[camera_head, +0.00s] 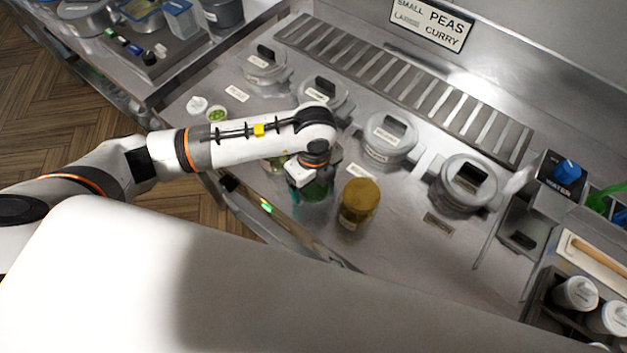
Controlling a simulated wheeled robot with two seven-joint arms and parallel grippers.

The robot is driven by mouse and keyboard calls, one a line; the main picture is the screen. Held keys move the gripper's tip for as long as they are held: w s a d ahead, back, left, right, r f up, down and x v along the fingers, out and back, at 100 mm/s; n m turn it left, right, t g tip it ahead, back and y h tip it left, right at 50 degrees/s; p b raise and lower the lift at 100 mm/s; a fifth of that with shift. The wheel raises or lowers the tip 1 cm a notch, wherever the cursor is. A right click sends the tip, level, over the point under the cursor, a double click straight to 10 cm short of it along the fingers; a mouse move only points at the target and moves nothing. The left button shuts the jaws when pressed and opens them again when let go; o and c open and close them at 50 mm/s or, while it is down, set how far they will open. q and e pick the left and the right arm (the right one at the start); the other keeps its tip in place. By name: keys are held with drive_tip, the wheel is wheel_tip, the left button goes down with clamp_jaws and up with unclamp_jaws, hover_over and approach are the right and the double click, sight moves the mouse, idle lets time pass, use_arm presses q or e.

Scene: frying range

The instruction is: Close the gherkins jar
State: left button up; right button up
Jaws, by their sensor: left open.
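My left gripper (312,178) points down over the counter, at the end of the white arm from the left. It is open. A dark green jar-like shape (316,191) shows right at its fingers, mostly covered by them; I cannot tell if they touch it. A paler greenish jar (277,165) shows partly behind the arm. A jar with a mustard-yellow top (358,196) stands upright just right of the gripper, apart from it. No jar label is readable, so I cannot tell which one holds gherkins. My right gripper is out of view.
Several lidded steel pots (389,140) are set in the counter behind the jars, before a slotted grille (400,85). A small green-filled cup (216,115) and a white piece (197,104) lie at left.

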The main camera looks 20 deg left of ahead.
sight(315, 186)
use_arm(q)
drive_tip(key=shift+f, duration=0.45)
drive_tip(key=c, duration=1.1)
drive_tip(key=shift+r, duration=0.1)
drive_tip(key=shift+r+b, duration=1.15)
drive_tip(key=shift+r, duration=3.8)
